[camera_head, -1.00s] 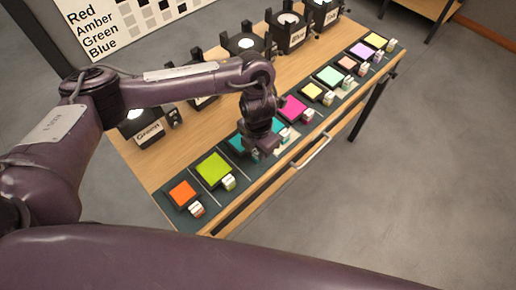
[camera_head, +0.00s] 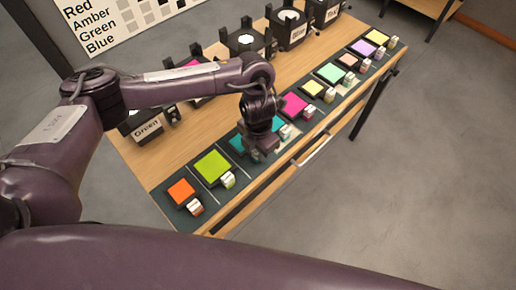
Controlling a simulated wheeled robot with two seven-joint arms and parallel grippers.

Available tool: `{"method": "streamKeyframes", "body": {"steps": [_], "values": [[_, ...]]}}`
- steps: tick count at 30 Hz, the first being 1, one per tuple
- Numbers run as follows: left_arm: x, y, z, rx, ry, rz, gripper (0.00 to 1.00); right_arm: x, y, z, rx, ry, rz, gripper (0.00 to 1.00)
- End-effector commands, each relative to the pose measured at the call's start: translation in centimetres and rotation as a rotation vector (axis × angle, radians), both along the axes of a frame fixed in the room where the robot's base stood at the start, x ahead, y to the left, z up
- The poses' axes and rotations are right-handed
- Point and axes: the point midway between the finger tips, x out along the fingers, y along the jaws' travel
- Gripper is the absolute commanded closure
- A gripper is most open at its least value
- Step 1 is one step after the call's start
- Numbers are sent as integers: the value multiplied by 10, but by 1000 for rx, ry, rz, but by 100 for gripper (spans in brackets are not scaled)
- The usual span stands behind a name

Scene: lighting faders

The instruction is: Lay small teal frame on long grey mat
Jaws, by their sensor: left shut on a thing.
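Teal shows on both sides of my left gripper (camera_head: 260,153): a teal patch (camera_head: 237,146) to its left and another teal patch (camera_head: 278,124) just behind it. I cannot tell which patch is the small teal frame, as the gripper hides much of this spot. The gripper points down, low over the long dark grey mat (camera_head: 160,196) along the table's front edge. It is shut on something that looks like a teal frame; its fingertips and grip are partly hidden. My right gripper is not in view.
Other coloured frames with pale tabs lie along the mat: orange (camera_head: 181,190), lime (camera_head: 212,167), magenta (camera_head: 294,104) and several more toward the far right. Black lamp housings, one labelled Green (camera_head: 147,130), stand at the back. Bare wood (camera_head: 185,146) lies between.

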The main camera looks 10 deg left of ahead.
Motion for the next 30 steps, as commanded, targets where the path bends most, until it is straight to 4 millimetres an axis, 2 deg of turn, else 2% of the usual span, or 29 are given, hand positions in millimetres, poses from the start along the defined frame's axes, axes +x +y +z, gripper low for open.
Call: {"method": "streamKeyframes", "body": {"steps": [8, 9, 15, 23, 26, 30], "values": [[0, 0, -8, 0, 0, 0, 100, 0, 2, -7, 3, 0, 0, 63], [0, 0, -8, -1, -1, 0, 76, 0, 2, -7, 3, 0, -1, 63], [0, 0, -7, 0, 0, 0, 53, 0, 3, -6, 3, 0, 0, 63], [0, 0, -6, 0, 0, 0, 53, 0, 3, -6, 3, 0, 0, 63], [1, 0, 4, 0, -4, -1, 53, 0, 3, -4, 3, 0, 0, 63], [2, 0, 28, 1, -6, -2, 53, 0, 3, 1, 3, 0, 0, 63]]}}
